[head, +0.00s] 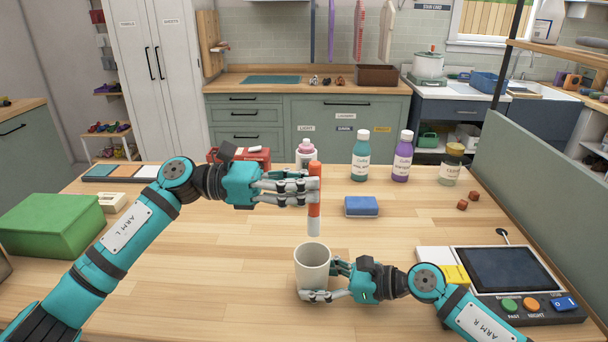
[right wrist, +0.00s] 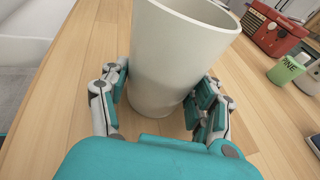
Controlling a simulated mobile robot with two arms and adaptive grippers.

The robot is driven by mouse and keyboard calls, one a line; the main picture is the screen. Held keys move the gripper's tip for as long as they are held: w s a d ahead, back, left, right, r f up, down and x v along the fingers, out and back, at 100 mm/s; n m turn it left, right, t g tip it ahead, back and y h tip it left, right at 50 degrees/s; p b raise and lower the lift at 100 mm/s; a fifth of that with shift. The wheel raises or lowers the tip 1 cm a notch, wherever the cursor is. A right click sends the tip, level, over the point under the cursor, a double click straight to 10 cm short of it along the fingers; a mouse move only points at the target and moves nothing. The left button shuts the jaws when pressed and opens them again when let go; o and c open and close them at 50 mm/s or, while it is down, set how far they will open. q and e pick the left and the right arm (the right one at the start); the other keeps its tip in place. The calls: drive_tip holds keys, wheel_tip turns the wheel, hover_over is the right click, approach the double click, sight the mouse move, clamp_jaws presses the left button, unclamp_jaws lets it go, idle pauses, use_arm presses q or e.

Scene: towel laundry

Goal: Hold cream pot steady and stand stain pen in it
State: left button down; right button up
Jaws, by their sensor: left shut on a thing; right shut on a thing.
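The cream pot (head: 312,262) stands upright on the wooden table, and its open mouth looks empty. My right gripper (head: 334,282) is shut on the pot low on its right side; in the right wrist view the fingers lie on both sides of the pot (right wrist: 180,60). The stain pen (head: 314,205) is orange with a white lower end and hangs upright. My left gripper (head: 312,192) is shut on the pen's upper part and holds it above the pot. The pen's lower end is a little above the rim, apart from it.
A blue sponge (head: 361,206) lies right of the pen. Teal (head: 360,160) and purple (head: 403,160) bottles and a jar (head: 451,165) stand behind. A green box (head: 52,222) is at left, a control panel with a screen (head: 503,270) at right. The table's middle left is clear.

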use_arm(q)
wheel_tip(320, 180, down, 11)
idle(1.1)
drive_tip(key=shift+r, duration=0.1)
drive_tip(key=c, duration=1.1)
unclamp_jaws()
drive_tip(key=a, duration=1.2)
drive_tip(key=shift+w, duration=0.25)
